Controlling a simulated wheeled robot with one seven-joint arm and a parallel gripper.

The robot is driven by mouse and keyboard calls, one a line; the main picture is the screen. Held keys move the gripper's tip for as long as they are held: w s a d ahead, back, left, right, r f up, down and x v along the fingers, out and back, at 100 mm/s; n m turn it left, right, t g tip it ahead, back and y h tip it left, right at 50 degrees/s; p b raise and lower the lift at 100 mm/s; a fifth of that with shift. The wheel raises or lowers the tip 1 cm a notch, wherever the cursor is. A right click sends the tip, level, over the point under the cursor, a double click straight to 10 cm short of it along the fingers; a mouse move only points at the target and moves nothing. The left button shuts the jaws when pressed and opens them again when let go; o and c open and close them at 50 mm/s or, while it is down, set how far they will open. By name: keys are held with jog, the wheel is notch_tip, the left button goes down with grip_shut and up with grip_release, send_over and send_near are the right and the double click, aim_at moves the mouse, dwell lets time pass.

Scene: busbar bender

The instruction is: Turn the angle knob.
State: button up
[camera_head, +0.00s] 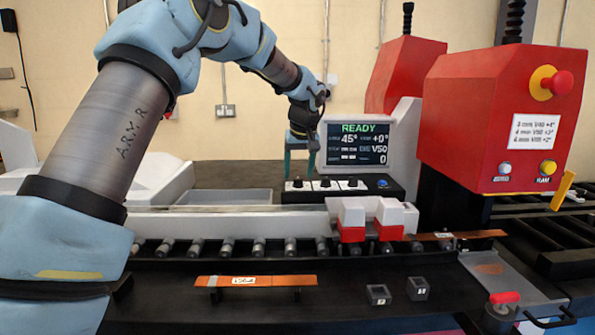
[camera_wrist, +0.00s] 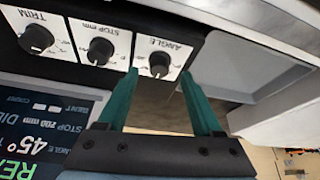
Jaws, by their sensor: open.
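The angle knob (camera_wrist: 159,64) is a round black knob on a white plate marked ANGLE. In the head view it is the leftmost knob (camera_head: 297,184) on the black control panel. My gripper (camera_wrist: 160,74) is open, with its two teal fingers apart and the knob lined up between their tips. In the head view my gripper (camera_head: 300,172) points down just above the knob. I cannot tell whether the fingertips reach down around it. The screen (camera_head: 359,145) reads READY, 45° and +0°.
The STOP knob (camera_wrist: 101,51) and TRIM knob (camera_wrist: 36,39) sit beside the angle knob. A blue button (camera_head: 382,183) is at the panel's right end. A grey tray (camera_head: 225,197) lies left of the panel. The red bender head (camera_head: 490,125) stands at right.

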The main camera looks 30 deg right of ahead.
jog(key=shift+x, duration=0.9)
jog(key=shift+s, duration=0.1)
jog(key=shift+c, duration=0.2)
grip_shut()
